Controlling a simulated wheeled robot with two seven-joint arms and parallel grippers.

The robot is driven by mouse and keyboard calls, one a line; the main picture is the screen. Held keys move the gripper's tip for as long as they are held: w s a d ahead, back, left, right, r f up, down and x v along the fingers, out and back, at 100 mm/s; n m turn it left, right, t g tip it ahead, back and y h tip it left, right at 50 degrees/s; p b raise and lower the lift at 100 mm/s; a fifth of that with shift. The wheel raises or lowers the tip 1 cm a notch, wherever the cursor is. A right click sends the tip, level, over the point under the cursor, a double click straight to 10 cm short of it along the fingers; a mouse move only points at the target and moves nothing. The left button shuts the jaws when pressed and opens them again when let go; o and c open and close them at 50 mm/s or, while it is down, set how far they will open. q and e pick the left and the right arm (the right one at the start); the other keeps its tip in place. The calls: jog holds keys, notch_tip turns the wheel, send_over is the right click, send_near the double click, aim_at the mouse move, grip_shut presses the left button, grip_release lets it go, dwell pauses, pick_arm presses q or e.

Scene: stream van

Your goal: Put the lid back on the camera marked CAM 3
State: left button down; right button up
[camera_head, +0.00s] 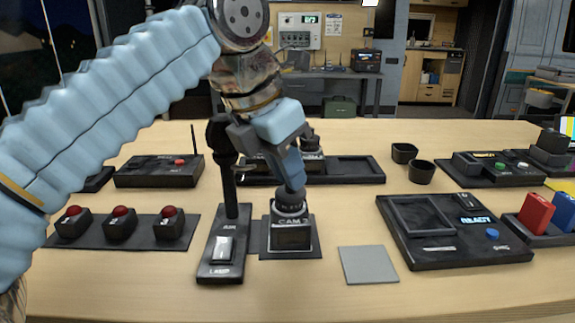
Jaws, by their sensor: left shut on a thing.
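The camera marked CAM 3 (291,236) is a dark box standing upright on a dark square base at the middle front of the table. My left gripper (291,188) points down right over it, shut on a small dark round piece that looks like the lid (290,200). The lid is at the top of the camera; I cannot tell whether it is seated or just above. The fingers partly hide it. My right gripper is not in view.
A lamp switch post (226,245) stands close left of the camera. A panel with several red buttons (120,225) lies farther left. A grey square pad (367,265) and a black console (450,250) lie to the right. Two black cups (421,172) stand behind.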

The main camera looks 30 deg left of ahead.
pick_arm(q)
jog(key=shift+w+a+f+p, duration=0.1)
jog(key=shift+a+p, duration=0.25)
jog(key=shift+p, duration=0.25)
jog(key=shift+r, duration=0.3)
dwell(0.5)
jog(key=shift+r+p, duration=0.15)
jog(key=shift+p, duration=0.15)
jog(key=shift+f, duration=0.2)
dwell(0.9)
jog(key=c, duration=0.5)
grip_release()
dwell(0.3)
